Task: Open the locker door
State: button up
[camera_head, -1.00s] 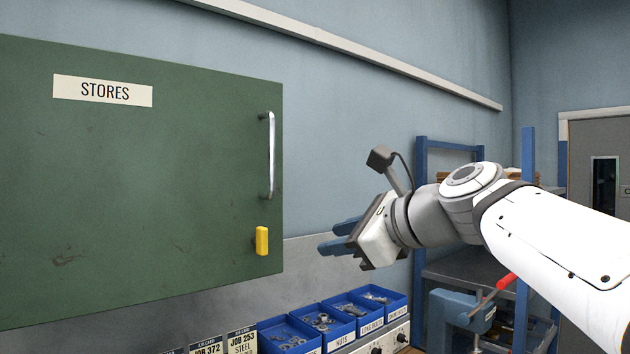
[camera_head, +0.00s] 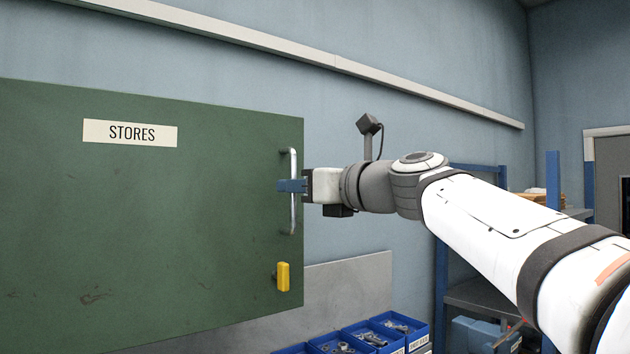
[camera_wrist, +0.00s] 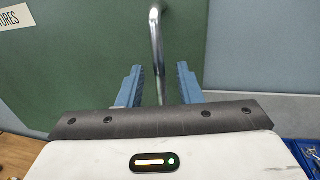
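The locker door (camera_head: 200,220) is a flat green panel with a STORES label, and no gap shows along its edge. Its handle (camera_head: 293,215) is an upright silver bar near the door's right edge. A yellow latch (camera_head: 283,277) sits below the handle. My gripper (camera_head: 290,186) is level with the handle's middle, coming from the right. In the wrist view, the handle (camera_wrist: 157,50) runs down between the two blue fingers of my gripper (camera_wrist: 159,85). The fingers are open, with a gap on each side of the bar. The bar's lower end is hidden behind my gripper body.
Blue bins (camera_head: 385,335) with small parts stand below and right of the door. A blue shelf rack (camera_head: 470,255) stands further right, behind my arm.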

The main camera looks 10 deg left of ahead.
jog(key=shift+a, duration=0.1)
jog(key=shift+c, duration=0.4)
grip_shut()
